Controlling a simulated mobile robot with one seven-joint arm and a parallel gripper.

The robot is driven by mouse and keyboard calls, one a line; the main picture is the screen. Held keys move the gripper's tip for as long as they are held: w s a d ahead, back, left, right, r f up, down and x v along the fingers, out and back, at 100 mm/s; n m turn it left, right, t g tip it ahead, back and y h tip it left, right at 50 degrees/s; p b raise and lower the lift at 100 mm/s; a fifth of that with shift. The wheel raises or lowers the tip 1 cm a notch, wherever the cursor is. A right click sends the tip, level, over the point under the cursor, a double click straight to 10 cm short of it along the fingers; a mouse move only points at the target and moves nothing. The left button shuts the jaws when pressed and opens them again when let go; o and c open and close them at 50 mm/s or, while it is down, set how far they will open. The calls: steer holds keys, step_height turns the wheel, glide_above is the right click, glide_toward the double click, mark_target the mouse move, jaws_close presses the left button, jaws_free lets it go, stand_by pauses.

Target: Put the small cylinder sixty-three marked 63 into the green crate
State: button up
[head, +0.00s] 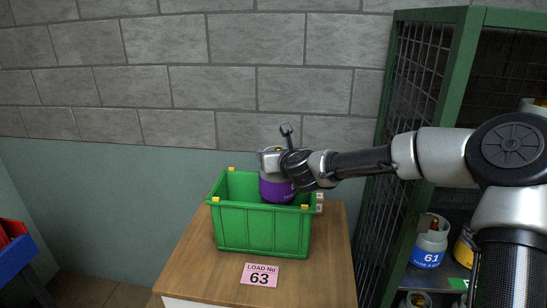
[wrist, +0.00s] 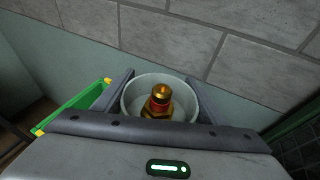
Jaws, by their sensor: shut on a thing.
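A small cylinder (head: 276,190) with a grey top and a purple lower band is at the green crate (head: 262,231), its lower part within the crate's opening in the head view. Its number is not readable here. In the wrist view the cylinder (wrist: 134,99) shows its round collar and brass valve between my fingers. My gripper (wrist: 160,95) is shut on the cylinder. In the head view my gripper (head: 284,163) is above the crate's right half. The crate's rim also shows at the left in the wrist view (wrist: 72,108). I cannot tell whether the cylinder touches the crate floor.
The crate stands on a wooden-topped table (head: 327,262) with a pink "LOAD No 63" card (head: 260,275) in front. A green mesh cage (head: 440,60) at the right holds other cylinders, one marked 61 (head: 430,245). A blue bin (head: 14,255) is at far left. A block wall is behind.

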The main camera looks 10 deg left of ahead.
steer(key=shift+f, duration=3)
steer(key=shift+f+b, duration=0.3)
steer(key=shift+b, duration=0.15)
steer(key=o, duration=1.9)
steer(key=shift+o, duration=1)
